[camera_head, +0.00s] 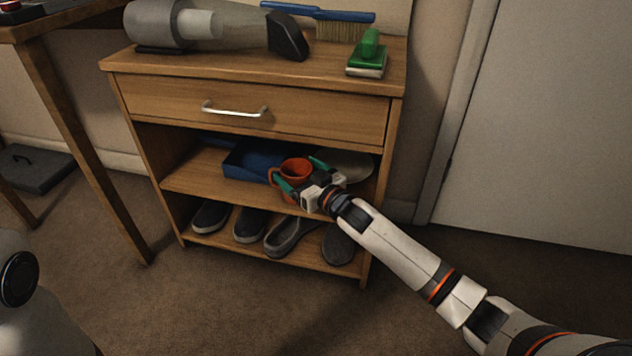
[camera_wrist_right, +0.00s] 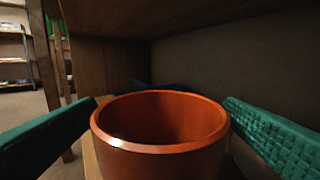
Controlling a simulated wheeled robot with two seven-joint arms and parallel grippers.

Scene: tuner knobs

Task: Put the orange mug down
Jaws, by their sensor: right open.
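The orange mug (camera_head: 295,171) is upright at the middle shelf of the wooden cabinet (camera_head: 250,100), with its handle to the left. In the right wrist view the mug (camera_wrist_right: 160,150) fills the lower middle, and its open rim shows. My right gripper (camera_head: 302,172) is open, with its green fingers on either side of the mug. In the right wrist view both fingers stand apart from the mug's wall, with small gaps. The mug's base is hidden, so its contact with the shelf does not show. My left gripper is not in view.
A blue tray (camera_head: 246,163) lies left of the mug, and a grey round thing (camera_head: 351,164) lies right of it. The drawer (camera_head: 240,110) is shut above. Several shoes (camera_head: 287,235) fill the bottom shelf. A vacuum and brushes lie on top.

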